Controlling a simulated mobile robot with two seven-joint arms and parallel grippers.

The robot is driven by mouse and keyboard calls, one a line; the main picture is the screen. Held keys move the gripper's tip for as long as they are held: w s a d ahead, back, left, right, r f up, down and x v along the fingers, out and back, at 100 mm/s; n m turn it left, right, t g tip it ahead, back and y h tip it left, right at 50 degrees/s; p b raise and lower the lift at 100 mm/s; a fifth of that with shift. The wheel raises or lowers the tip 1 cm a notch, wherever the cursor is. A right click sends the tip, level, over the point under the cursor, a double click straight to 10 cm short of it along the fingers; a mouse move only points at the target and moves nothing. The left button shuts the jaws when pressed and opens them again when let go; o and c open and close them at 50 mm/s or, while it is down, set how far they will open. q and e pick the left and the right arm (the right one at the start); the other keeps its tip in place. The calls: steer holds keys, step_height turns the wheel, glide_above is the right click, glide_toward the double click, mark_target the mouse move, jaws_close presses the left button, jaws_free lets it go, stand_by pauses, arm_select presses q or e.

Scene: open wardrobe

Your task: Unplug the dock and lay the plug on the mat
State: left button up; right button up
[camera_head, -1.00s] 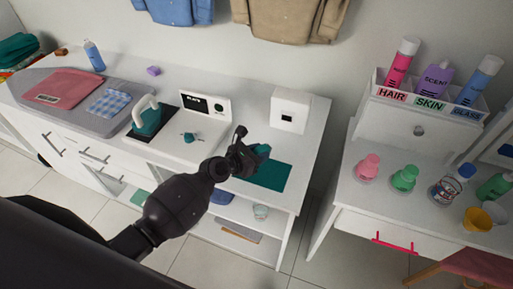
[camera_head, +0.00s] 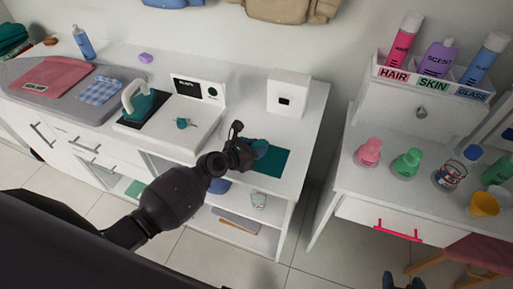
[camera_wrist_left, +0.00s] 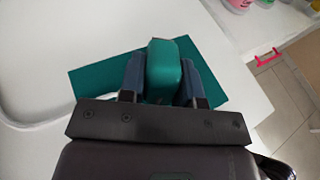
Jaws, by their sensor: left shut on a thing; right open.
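My left gripper (camera_head: 260,150) is shut on a teal plug (camera_wrist_left: 163,70), which stands between its two blue-grey fingers in the left wrist view. Gripper and plug are over the dark teal mat (camera_head: 270,164), which also shows in the left wrist view (camera_wrist_left: 95,84). I cannot tell whether the plug touches the mat. A white box with a dark square socket (camera_head: 289,93) stands behind, with nothing in the socket. A white unit with a dark display (camera_head: 196,100) and a teal knob is to its left. My right gripper (camera_head: 402,282) shows its separated fingertips at the bottom edge, open and empty.
A teal iron (camera_head: 142,103) stands on a black pad left of the display unit. A grey ironing board (camera_head: 60,93) lies further left. Bottles and cups crowd the right table (camera_head: 350,200). A tiled floor gap separates the two furniture pieces.

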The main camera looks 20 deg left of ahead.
arm_select(q)
steer(key=shift+f, duration=0.45)
arm_select(e)
steer(key=shift+w+f, duration=0.2)
steer(key=shift+f, duration=0.05)
arm_select(q)
steer(key=o, duration=1.4)
arm_select(e)
steer(key=shift+s+f, duration=0.35)
steer(key=shift+s, duration=0.15)
steer(key=shift+w, duration=0.1)
